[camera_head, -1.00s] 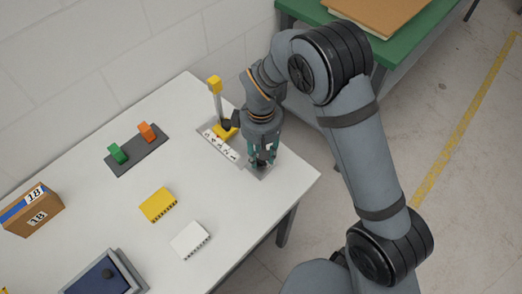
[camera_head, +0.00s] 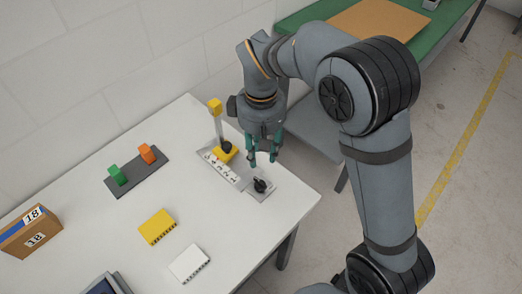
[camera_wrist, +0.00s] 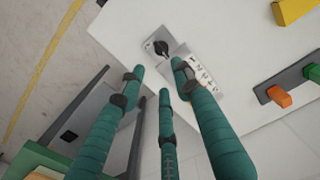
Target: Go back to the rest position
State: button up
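My gripper (camera_head: 264,161) has teal fingers that stand apart with nothing between them. It hangs above the right end of the grey foam compression fixture (camera_head: 240,180), clear of its black knob (camera_head: 260,185).
A dark plate (camera_head: 137,174) with green and orange pieces, a yellow block (camera_head: 157,227), a white block (camera_head: 189,263) and a box marked 18 (camera_head: 30,231) are on the white table (camera_head: 90,215). A green table (camera_head: 300,22) is behind my arm, near the wall.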

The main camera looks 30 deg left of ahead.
jog(key=shift+f, duration=0.1)
notch_tip(320, 180, down, 12)
jog(key=shift+r, duration=0.1)
dwell(0.6)
dwell(0.3)
